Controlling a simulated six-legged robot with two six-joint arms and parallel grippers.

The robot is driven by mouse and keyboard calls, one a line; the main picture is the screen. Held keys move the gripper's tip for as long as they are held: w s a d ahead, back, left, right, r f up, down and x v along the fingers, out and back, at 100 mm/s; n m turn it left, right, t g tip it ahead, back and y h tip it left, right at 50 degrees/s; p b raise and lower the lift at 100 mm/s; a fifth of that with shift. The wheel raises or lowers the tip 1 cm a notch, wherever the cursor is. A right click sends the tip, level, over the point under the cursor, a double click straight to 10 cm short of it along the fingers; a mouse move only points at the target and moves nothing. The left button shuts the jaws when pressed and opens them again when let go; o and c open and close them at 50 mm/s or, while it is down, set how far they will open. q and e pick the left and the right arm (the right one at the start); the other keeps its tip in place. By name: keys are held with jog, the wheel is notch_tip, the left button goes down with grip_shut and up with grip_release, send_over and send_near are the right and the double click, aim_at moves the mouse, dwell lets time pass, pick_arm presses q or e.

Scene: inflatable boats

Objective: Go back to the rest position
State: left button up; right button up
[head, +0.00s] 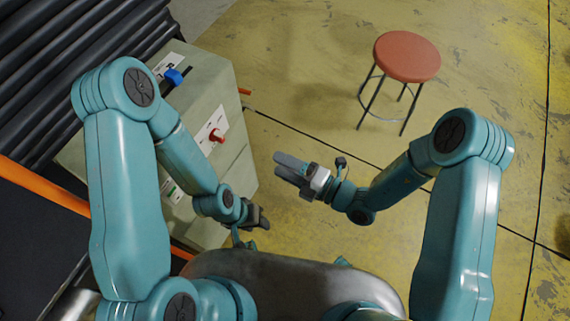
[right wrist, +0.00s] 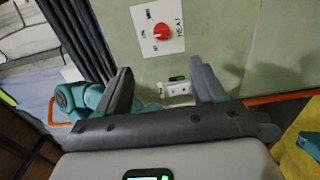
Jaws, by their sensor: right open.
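My right gripper (head: 284,166) is over the yellow floor, to the right of a pale green cabinet (head: 222,85) in the head view. In the right wrist view its two grey fingers (right wrist: 162,72) stand apart with nothing between them. My left gripper (head: 262,218) is dark and small in the head view, near the cabinet's lower right side. Its fingers are too unclear to tell their opening, and I see nothing held in it.
The cabinet carries a blue knob (head: 174,77) and a red knob (head: 217,136), which also shows in the right wrist view (right wrist: 162,31). A red-topped stool (head: 407,56) stands at the upper right. Dark ribbed tubes (head: 60,70) line the left. Floor around the stool is clear.

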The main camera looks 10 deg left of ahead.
jog(key=shift+s, duration=0.1)
jog(key=s+d+f+n+g+h+p, duration=0.2)
jog(key=s+n+g, duration=0.3)
jog(key=s+n, duration=0.25)
jog(key=s+d+f+n+g+h+p, duration=0.1)
jog(key=s+d+n+g+h, duration=0.15)
jog(key=s+n+g, duration=0.4)
jog(key=s+d+f+n+h+p, duration=0.2)
jog(key=s+d+f+n+h, duration=0.3)
jog(key=d+n, duration=0.45)
jog(key=w+d+n+t+h+p, duration=0.1)
jog(key=w+d+n+t, duration=0.1)
jog(key=n, duration=0.5)
jog(key=w+d+r+n+t+h+p, duration=0.1)
jog(key=w+n+t+h, duration=0.1)
jog(key=w+n+t, duration=0.2)
jog(key=w+n, duration=0.1)
jog(key=n, duration=0.2)
jog(key=shift+w+d, duration=0.25)
jog(key=shift+d, duration=0.15)
jog(key=shift+h, duration=0.25)
jog(key=c, duration=0.5)
